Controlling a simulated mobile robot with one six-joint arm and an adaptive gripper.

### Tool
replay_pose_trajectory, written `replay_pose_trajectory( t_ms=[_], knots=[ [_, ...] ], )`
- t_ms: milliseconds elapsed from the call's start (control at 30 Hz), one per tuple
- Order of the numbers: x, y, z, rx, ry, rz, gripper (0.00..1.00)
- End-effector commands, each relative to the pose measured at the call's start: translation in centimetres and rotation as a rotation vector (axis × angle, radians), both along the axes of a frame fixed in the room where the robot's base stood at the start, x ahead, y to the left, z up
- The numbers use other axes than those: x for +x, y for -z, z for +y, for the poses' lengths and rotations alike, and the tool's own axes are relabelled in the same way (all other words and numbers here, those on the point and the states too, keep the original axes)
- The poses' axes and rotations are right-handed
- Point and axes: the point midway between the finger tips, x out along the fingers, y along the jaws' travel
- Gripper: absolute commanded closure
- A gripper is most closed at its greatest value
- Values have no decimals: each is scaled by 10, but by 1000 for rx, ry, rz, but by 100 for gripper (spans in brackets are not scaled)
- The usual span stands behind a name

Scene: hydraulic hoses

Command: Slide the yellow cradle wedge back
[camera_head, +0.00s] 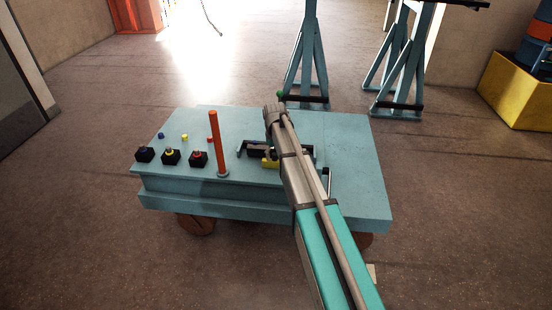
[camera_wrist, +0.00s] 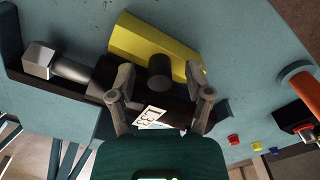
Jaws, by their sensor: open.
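The yellow cradle wedge (camera_wrist: 135,38) lies on the teal bench top (camera_wrist: 225,35) in the wrist view. A dark round peg (camera_wrist: 160,71) stands at its near edge; I cannot tell if the peg is part of it. My gripper (camera_wrist: 162,93) is open, with one finger on each side of the peg and the wedge just beyond the fingertips. No contact is visible. In the head view a small part of the wedge (camera_head: 268,163) shows left of my arm, which hides most of the cradle and gripper.
The dark cradle (camera_wrist: 50,92) holds a grey metal fitting (camera_wrist: 55,65). An orange post (camera_head: 217,145) stands left of my arm. Several black blocks (camera_head: 171,157) with coloured ports sit at the bench's left. Teal stands (camera_head: 305,70) are behind. The bench's right side is clear.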

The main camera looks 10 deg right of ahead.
Motion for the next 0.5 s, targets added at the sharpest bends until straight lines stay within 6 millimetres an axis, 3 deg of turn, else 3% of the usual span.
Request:
replay_pose_trajectory(
  t_ms=[367,500],
  knots=[
    [0,2,0,0,0,0,35],
    [0,2,0,0,0,0,57]
  ],
)
